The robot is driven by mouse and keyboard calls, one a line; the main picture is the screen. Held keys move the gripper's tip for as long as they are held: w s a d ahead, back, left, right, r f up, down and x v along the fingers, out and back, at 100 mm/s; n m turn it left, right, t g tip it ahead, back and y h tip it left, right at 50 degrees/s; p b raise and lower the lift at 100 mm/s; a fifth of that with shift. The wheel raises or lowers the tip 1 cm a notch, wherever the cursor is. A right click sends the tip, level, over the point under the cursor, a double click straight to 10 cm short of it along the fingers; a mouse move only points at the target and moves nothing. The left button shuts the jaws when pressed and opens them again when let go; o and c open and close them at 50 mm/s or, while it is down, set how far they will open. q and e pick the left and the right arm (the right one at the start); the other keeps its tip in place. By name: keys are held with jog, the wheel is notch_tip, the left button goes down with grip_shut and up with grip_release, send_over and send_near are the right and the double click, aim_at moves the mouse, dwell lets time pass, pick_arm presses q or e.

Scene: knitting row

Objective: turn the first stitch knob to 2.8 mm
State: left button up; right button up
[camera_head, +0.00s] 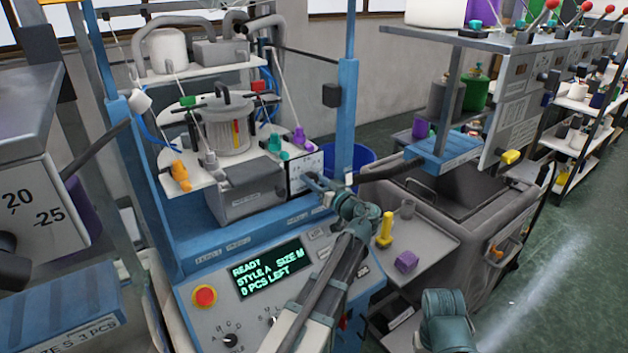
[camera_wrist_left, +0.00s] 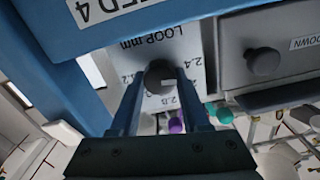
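The first stitch knob (camera_wrist_left: 159,77) is a dark round knob on a white plate (camera_wrist_left: 152,48) marked "LOOP mm" in the left wrist view. Numbers such as 2.4 and 2.8 stand around it, partly covered by the fingers. A small pale mark shows on the knob's lower right. My left gripper (camera_wrist_left: 161,80) has one finger on each side of the knob, with the tips seemingly against it. In the head view the left gripper (camera_head: 318,186) reaches in front of the small white dial plate (camera_head: 305,168) and hides the knob. My right arm shows at lower right; its gripper is out of view.
Below the dial is the blue machine's panel with a lit display (camera_head: 270,272) and a red button (camera_head: 204,296). A dark knob (camera_wrist_left: 263,61) on a grey box sits beside the dial. A tray (camera_head: 430,240) with a yellow peg (camera_head: 385,232) and purple block (camera_head: 406,261) is at right.

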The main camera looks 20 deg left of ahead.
pick_arm(q)
grip_shut()
jog(key=shift+m, duration=0.4)
jog(key=m, duration=0.2)
jog(key=shift+m, duration=0.4)
jog(key=m, duration=0.4)
jog(key=shift+w+d+m, duration=0.1)
jog(key=shift+m, duration=0.2)
jog(key=m, duration=0.3)
jog(key=shift+f+m, duration=0.1)
jog(key=shift+m, duration=2.1)
jog(key=shift+f+m, duration=0.1)
jog(key=shift+m, duration=0.2)
